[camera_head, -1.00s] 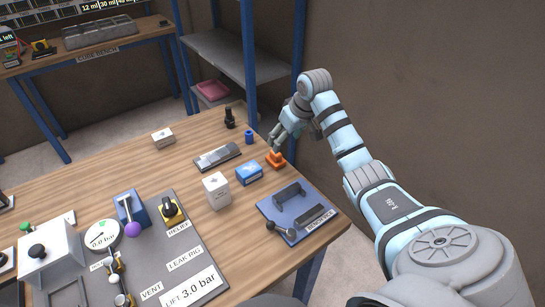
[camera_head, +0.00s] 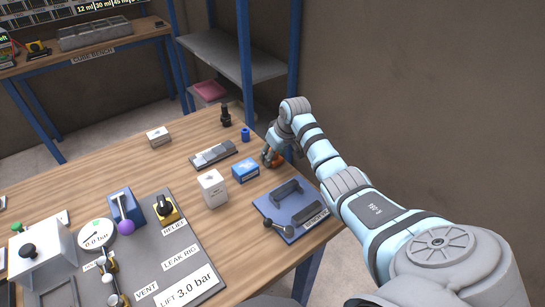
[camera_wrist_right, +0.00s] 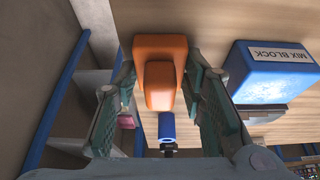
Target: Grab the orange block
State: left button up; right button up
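The orange block (camera_head: 268,158) stands on the wooden table near its far right edge. It has a stepped shape, a wide part with a smaller raised part, seen in the right wrist view (camera_wrist_right: 160,50). My right gripper (camera_head: 272,155) is down at the block. In the wrist view its two fingers (camera_wrist_right: 160,70) stand one on each side of the block, very close to its sides; firm contact does not show. In the head view the gripper partly hides the block. My left gripper is not in view.
A blue box labelled MIX BLOCK (camera_wrist_right: 270,72) stands close beside the block; it also shows in the head view (camera_head: 245,170). A blue cylinder (camera_head: 245,134), a white box (camera_head: 212,189) and a blue tray (camera_head: 271,223) are nearby. A blue-framed shelf (camera_head: 239,60) stands behind.

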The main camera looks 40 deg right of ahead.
jog(key=c, duration=0.3)
notch_tip(320, 180, up, 20)
jog(key=shift+r+p, duration=0.1)
jog(key=shift+p, duration=1.15)
